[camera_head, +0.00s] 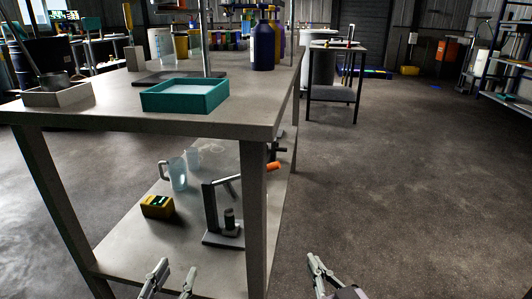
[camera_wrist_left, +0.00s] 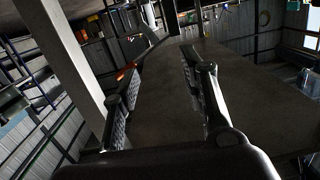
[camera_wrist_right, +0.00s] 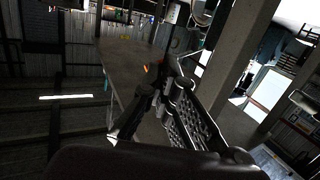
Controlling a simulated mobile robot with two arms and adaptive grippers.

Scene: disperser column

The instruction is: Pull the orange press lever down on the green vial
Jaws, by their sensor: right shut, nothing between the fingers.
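The press (camera_head: 222,205) is a dark stand on the lower shelf, behind and beside the front table leg. Its lever ends in an orange grip (camera_head: 272,166) that sticks out to the right past that leg. A small orange patch shows in the left wrist view (camera_wrist_left: 122,73) and in the right wrist view (camera_wrist_right: 146,68). A dark cylinder (camera_head: 230,218) stands on the press base; I cannot make out a green vial. My left gripper (camera_head: 172,278) is open and empty, low in front of the shelf. My right gripper (camera_head: 318,266) is shut and empty, right of the table, apart from the lever.
The table leg (camera_head: 253,220) stands between the left gripper and the lever. A yellow box (camera_head: 157,207) and a clear jug (camera_head: 176,174) are on the lower shelf (camera_head: 125,240). A teal tray (camera_head: 186,94) sits on the tabletop above. The floor to the right is clear.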

